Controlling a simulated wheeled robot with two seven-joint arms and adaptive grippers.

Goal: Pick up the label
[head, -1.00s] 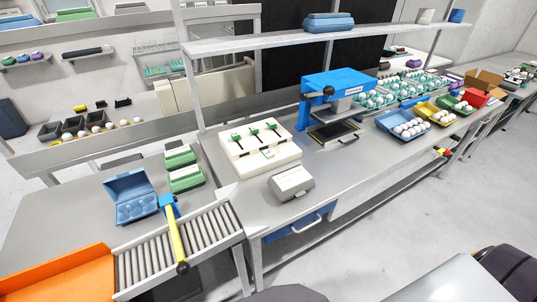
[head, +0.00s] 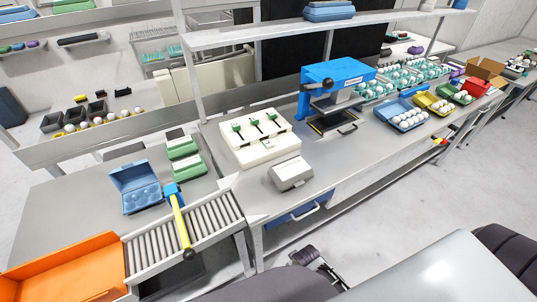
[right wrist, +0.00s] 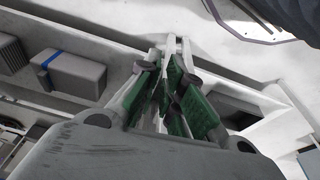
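The label is too small to make out surely. A white dispenser (head: 238,152) with several green levers stands on the bench; a small pale piece (head: 267,145) shows at its front. A grey box with a pale top (head: 290,172) stands just in front of it. My right gripper (head: 306,258) is low in the head view, in front of the bench edge and well away from the dispenser. In the right wrist view my right gripper (right wrist: 172,85) shows dark fingers with green pads close together, and nothing is clearly held. My left gripper is out of view.
A yellow-handled bar (head: 179,222) lies across the roller conveyor (head: 215,212). A blue open carton (head: 135,188) and green cartons (head: 187,166) lie left. A blue press (head: 338,72) stands right of the dispenser. Bench space right of the grey box is clear.

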